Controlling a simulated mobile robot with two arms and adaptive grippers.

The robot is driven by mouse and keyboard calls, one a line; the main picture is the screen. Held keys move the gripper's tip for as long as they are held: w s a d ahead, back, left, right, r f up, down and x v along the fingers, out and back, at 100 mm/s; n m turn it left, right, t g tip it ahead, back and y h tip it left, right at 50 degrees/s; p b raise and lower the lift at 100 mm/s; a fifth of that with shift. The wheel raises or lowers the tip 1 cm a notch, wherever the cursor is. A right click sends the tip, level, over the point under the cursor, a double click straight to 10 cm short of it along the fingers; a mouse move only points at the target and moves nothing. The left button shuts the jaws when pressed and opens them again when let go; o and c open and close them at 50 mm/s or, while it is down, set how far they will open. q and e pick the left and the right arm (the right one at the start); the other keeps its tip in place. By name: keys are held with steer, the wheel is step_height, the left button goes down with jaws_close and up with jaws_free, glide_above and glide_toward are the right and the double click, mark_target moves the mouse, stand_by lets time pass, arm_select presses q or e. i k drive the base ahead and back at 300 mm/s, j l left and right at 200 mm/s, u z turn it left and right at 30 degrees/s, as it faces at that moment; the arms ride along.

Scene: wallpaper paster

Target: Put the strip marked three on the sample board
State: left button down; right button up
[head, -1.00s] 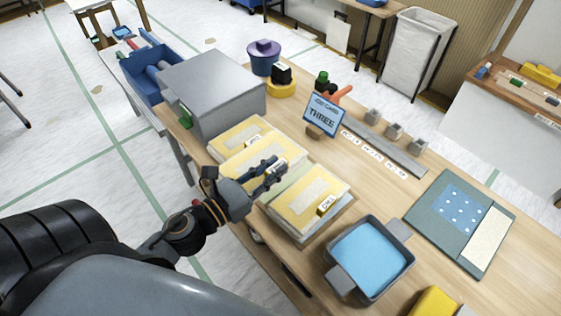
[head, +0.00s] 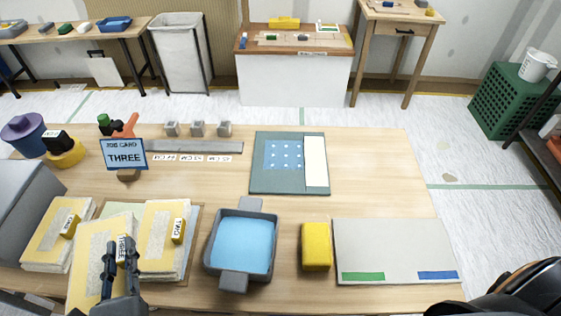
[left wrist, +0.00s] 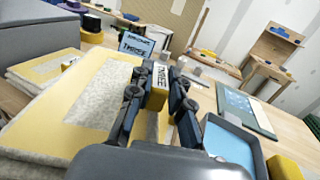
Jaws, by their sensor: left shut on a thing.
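My left gripper (head: 122,250) is shut on the yellow tab marked THREE (left wrist: 158,86) of a yellow-edged, pale strip (head: 92,272). The strip also shows below the gripper (left wrist: 160,103) in the left wrist view (left wrist: 100,95). It overlaps the stack area at the front left; I cannot tell how far it is raised. The strip marked TWO (head: 160,245) lies just right of it, another tabbed strip (head: 45,238) to its left. A pale grey board (head: 392,245) with green and blue labels, probably the sample board, lies flat at the right. My right gripper is not in view.
A grey tray with blue contents (head: 241,244) and a yellow block (head: 316,246) stand between the strips and the pale board. A teal board (head: 262,185) lies behind them. The job card reading THREE (head: 124,154) stands at the back left.

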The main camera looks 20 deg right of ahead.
mark_target(283, 159)
steer(key=k+l, duration=0.2)
steer(key=l, duration=0.2)
steer(key=k+l, duration=0.25)
steer(key=l, duration=0.15)
steer(key=k+l, duration=0.2)
steer(key=l, duration=0.2)
steer(key=k+l, duration=0.2)
steer(key=l, duration=0.15)
steer(key=i+l, duration=0.1)
steer(key=l, duration=0.25)
steer(key=i+l, duration=0.15)
steer(key=l, duration=0.2)
steer(key=i+l, duration=0.1)
steer(key=l, duration=0.2)
steer(key=i+l, duration=0.15)
steer(key=l, duration=0.2)
steer(key=i+l+z, duration=0.1)
steer(key=l, duration=0.25)
steer(key=i+l, duration=0.15)
steer(key=i, duration=0.4)
